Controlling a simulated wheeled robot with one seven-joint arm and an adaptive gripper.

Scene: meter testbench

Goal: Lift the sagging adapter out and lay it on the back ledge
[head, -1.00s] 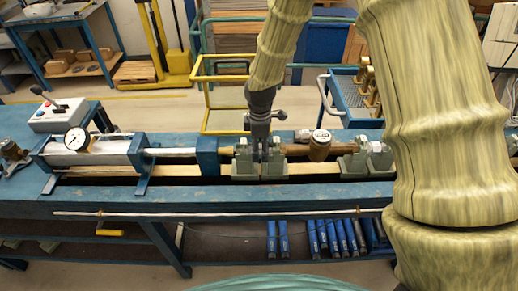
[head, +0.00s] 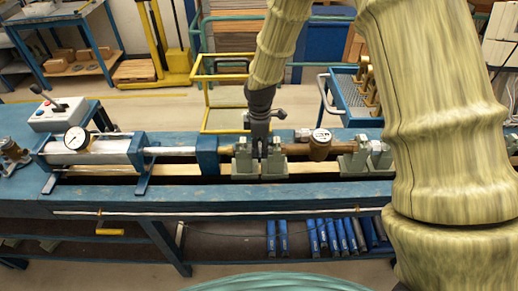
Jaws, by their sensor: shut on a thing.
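My gripper (head: 260,151) points straight down over the blue test bench (head: 230,200), its narrow jaws between two grey-green clamp blocks, the left one (head: 243,160) and the right one (head: 275,162). It is shut on a small piece low between these blocks, which I take to be the adapter. The fingers and blocks hide most of that piece, so its tilt cannot be told.
A cylinder with a pressure gauge (head: 77,139) and a control box (head: 60,114) stand at the left. A yellow frame cart (head: 200,100) and a blue trolley (head: 355,105) stand behind the bench.

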